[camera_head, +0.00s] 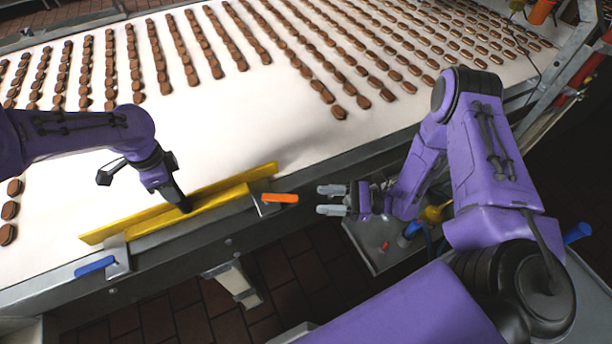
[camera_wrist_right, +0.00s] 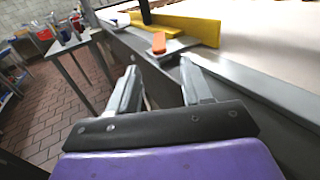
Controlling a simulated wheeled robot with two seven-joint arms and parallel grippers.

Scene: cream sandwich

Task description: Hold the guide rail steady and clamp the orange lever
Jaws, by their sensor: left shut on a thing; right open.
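The yellow guide rail (camera_head: 215,198) lies along the near edge of the conveyor in the head view, and its end shows in the right wrist view (camera_wrist_right: 190,27). My left gripper (camera_head: 183,204) is shut on the rail near its middle. The orange lever (camera_head: 281,198) sits on a metal clamp at the rail's right end; it also shows in the right wrist view (camera_wrist_right: 159,43), beyond the fingers. My right gripper (camera_head: 330,199) is open and empty, just right of the lever, its fingers pointing at it and apart from it.
A blue lever (camera_head: 95,265) sits on another clamp at the rail's left end. The white conveyor (camera_head: 250,130) carries rows of brown cookies behind the rail. The conveyor's metal edge runs below my right gripper. A small grey table (camera_head: 385,258) stands below my right arm.

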